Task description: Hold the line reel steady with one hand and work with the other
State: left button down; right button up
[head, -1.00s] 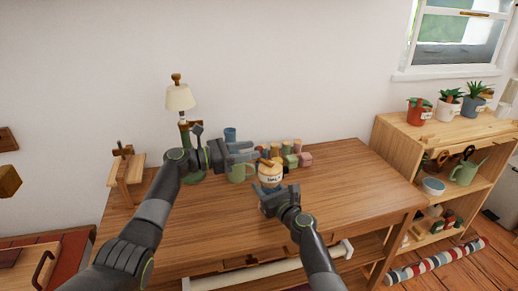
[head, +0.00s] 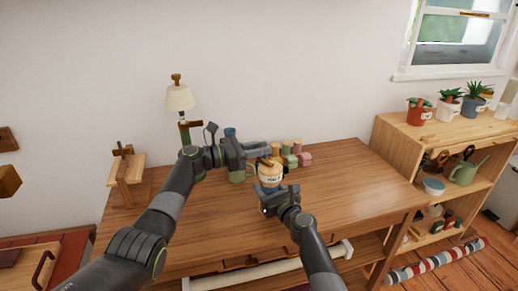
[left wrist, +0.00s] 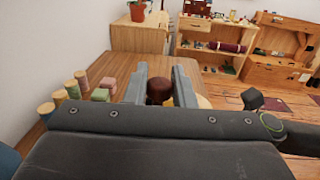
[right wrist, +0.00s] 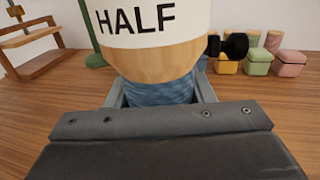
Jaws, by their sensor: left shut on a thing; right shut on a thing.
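The line reel (head: 270,176) stands upright near the middle of the desk, a pale wooden body with a white band. In the right wrist view the band reads "HALF", with blue line (right wrist: 160,90) wound below it. My right gripper (head: 270,190) is shut on the lower, blue part of the reel from the front. My left gripper (head: 272,154) is above the reel, reaching across from the left.
A lamp (head: 180,98) and a wooden stand (head: 127,172) are at left. The desk's right side (head: 360,185) is clear.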

pick_arm(q)
jog(key=shift+s+f+n+t, duration=0.1)
jog(key=shift+n+t, duration=0.2)
jog(key=shift+t, duration=0.1)
jog(key=shift+s+a+t+y, duration=0.1)
jog(key=shift+t+y, duration=0.2)
jog(key=shift+s+a+f+n+t+y, duration=0.1)
jog(key=shift+s+n+t+y, duration=0.4)
jog(key=shift+n+t+y, duration=0.9)
jog(key=shift+s+a+r+n+t+y, duration=0.1)
jog(key=shift+s+n+t+y, duration=0.35)
jog(key=shift+n+t+y, duration=0.95)
jog(key=shift+s+a+f+n+t+y, duration=0.1)
jog(key=shift+s+n+t+y, duration=0.4)
jog(key=shift+n+t+y, duration=0.85)
jog(key=shift+s+n+y, duration=0.1)
jog(key=shift+n+y, duration=0.25)
jog(key=shift+y, duration=0.3)
jog(key=c, duration=1.3)
grip_release()
jog(key=shift+o, duration=0.2)
jog(key=shift+s+a, duration=0.1)
